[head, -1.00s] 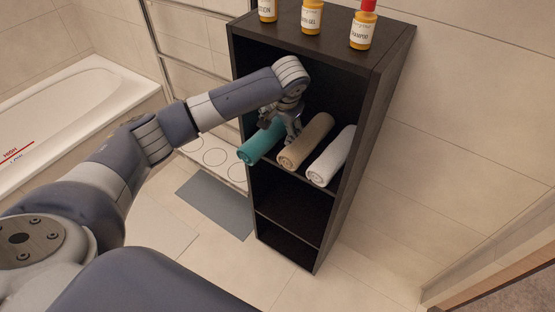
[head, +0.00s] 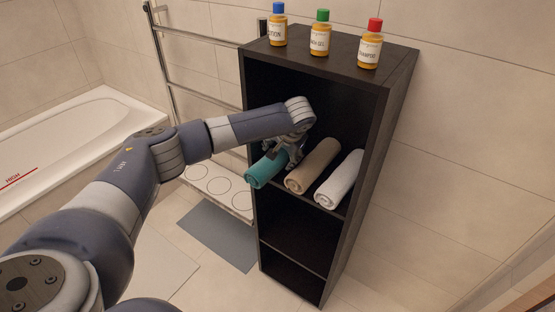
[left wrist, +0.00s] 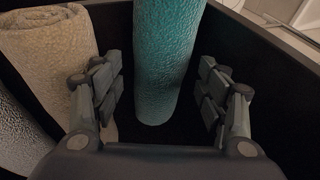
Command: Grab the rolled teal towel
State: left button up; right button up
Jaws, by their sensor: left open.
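The rolled teal towel (head: 266,169) lies on the upper shelf of the dark cabinet, left of a beige towel, with its near end at the shelf's front edge. My left gripper (head: 285,152) is at the towel inside that compartment. In the left wrist view, the teal towel (left wrist: 165,60) stands between the two open fingers of my left gripper (left wrist: 160,95), with a gap visible on each side. The fingers do not appear to touch it. My right gripper is not in view.
A beige towel (head: 312,166) and a white towel (head: 340,180) lie beside it. The dark cabinet (head: 375,110) has side walls around the shelf. Several bottles, one a lotion bottle (head: 278,28), stand on top. A towel rail (head: 172,90) and a bathtub (head: 90,150) are at the left.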

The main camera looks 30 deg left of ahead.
aim_at(280, 155)
pick_arm(q)
jog(key=x, duration=0.3)
jog(key=shift+a+f, duration=0.15)
jog(key=shift+f, duration=0.2)
jog(key=c, duration=0.8)
jog(key=shift+r, duration=0.15)
jog(key=shift+c, duration=0.2)
